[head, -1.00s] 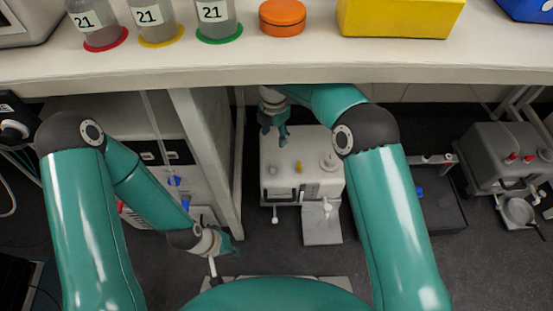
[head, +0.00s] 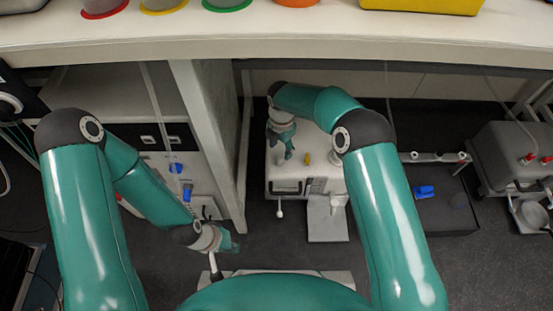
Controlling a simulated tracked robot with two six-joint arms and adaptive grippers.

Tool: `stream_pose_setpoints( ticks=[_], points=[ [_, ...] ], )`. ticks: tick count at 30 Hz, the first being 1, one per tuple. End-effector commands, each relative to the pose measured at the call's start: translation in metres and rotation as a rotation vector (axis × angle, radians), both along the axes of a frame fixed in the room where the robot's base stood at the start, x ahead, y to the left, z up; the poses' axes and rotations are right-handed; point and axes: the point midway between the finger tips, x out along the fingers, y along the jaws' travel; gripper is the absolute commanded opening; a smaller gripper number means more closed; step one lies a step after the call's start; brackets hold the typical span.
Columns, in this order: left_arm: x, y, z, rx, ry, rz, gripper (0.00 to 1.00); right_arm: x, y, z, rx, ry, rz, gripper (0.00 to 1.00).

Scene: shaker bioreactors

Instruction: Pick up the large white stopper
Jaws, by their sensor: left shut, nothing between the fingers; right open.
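The large white stopper (head: 336,159) appears to be the pale round piece at the right of the top of a white box-shaped device (head: 318,185), partly covered by my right arm. A small yellow stopper (head: 308,158) stands left of it. My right gripper (head: 285,154) is open, pointing down over the left part of the device's top. It is left of both stoppers; I cannot tell whether it touches anything, and it hides what is under it. My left gripper (head: 232,243) is shut and empty, low in front of the cabinet, well away from the device.
A white bench (head: 270,45) overhangs the device, with several coloured items at its edge. A cabinet (head: 208,130) stands to the left. A dark device with a blue piece (head: 425,191) and another grey device (head: 510,155) are at the right.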

Motion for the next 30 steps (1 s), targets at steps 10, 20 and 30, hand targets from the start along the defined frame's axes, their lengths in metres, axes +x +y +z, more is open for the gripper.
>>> stream_pose_setpoints(
  ticks=[10,20,30],
  points=[
    [0.0,0.0,-0.02,0.0,0.0,0.0,0.0,0.0,0.002,-0.043,0.0,0.001,-0.001,0.56],
    [0.0,0.0,-0.019,0.0,0.0,0.0,0.0,0.0,0.002,-0.042,0.0,0.001,-0.001,0.34],
    [0.0,0.0,-0.019,0.0,0.0,0.0,0.0,0.0,0.002,-0.042,0.0,0.001,0.0,0.01]
  ],
)
